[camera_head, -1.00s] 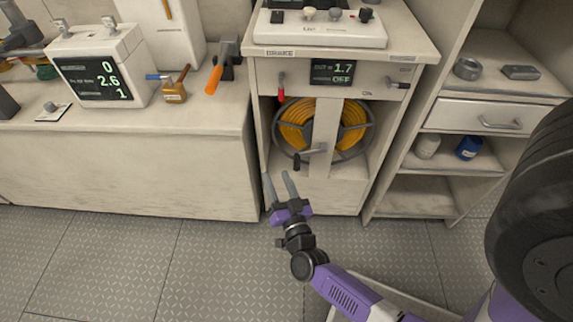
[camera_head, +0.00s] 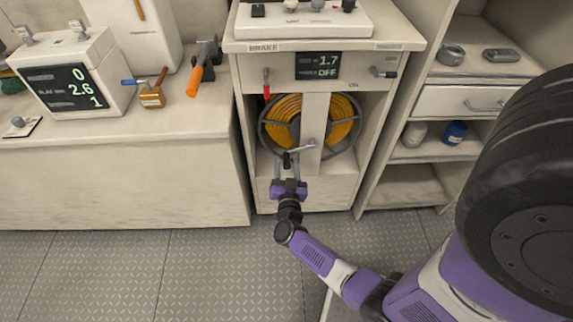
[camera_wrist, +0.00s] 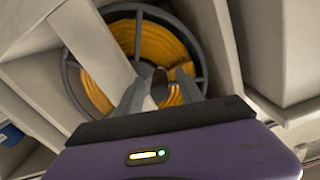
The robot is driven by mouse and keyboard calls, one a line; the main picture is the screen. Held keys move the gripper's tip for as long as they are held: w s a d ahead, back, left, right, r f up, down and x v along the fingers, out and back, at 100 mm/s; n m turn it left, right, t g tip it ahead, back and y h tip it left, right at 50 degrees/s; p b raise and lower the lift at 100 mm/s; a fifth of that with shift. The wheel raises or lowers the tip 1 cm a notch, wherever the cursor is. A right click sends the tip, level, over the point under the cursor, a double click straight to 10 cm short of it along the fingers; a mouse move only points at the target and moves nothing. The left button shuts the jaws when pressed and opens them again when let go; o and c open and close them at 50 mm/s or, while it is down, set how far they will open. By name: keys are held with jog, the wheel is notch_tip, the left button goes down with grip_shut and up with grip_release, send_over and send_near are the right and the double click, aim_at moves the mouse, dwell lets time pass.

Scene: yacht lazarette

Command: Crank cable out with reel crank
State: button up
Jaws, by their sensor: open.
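The cable reel (camera_head: 345,130), wound with yellow-orange cable (camera_head: 285,108), sits in an open bay of the cabinet. It also shows in the wrist view (camera_wrist: 203,50). Its crank has a grey arm (camera_head: 300,148) and a dark handle (camera_head: 287,160) at the lower left, in front of the reel. My gripper (camera_head: 287,162) is open at the handle. In the wrist view the dark handle (camera_wrist: 160,80) shows between the two fingers of my gripper (camera_wrist: 160,88); I cannot tell whether they touch it.
A pale upright post (camera_head: 312,125) stands in front of the reel. Above it are a red-tipped lever (camera_head: 266,85) under a BRAKE label, a display (camera_head: 318,66) reading 1.7 and OFF, and another dark-handled lever (camera_head: 384,72). Shelves (camera_head: 410,180) stand to the right.

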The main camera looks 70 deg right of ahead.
jog(key=shift+w+d, duration=0.1)
jog(key=shift+d, duration=0.2)
grip_shut()
dwell(1.3)
